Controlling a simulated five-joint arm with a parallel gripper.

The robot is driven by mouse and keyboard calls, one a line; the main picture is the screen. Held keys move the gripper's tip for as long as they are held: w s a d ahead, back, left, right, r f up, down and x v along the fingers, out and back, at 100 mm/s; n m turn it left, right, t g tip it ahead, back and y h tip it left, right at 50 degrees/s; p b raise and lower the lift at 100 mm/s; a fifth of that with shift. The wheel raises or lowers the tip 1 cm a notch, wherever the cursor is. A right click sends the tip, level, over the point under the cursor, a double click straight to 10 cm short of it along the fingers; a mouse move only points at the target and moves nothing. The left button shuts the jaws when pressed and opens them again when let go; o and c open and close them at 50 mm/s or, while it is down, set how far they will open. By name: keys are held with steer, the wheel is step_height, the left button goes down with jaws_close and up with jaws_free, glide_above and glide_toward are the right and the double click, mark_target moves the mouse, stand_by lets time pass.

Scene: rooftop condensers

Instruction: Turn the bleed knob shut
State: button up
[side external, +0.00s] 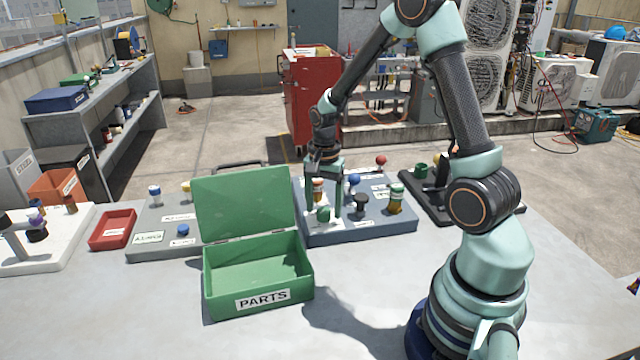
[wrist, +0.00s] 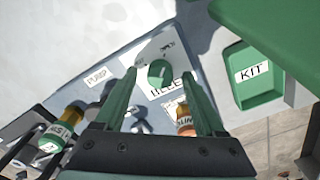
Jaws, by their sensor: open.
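The bleed knob, a small green knob (wrist: 159,72), sits on the grey-blue panel by a partly hidden label that appears to read BLEED. It also shows in the side external view (side external: 323,214). My gripper (wrist: 159,77) is open, with its two green fingers on either side of the knob in the wrist view. In the side external view my gripper (side external: 335,212) points down at the front left part of the panel (side external: 370,228). I cannot tell whether either finger touches the knob. The knob's pointer and exact angle are too small to read.
A green PARTS box (side external: 275,299) with its lid raised stands just left of the panel. The front of the table is clear.

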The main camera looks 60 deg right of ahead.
steer(key=shift+f, duration=0.3)
jaws_close()
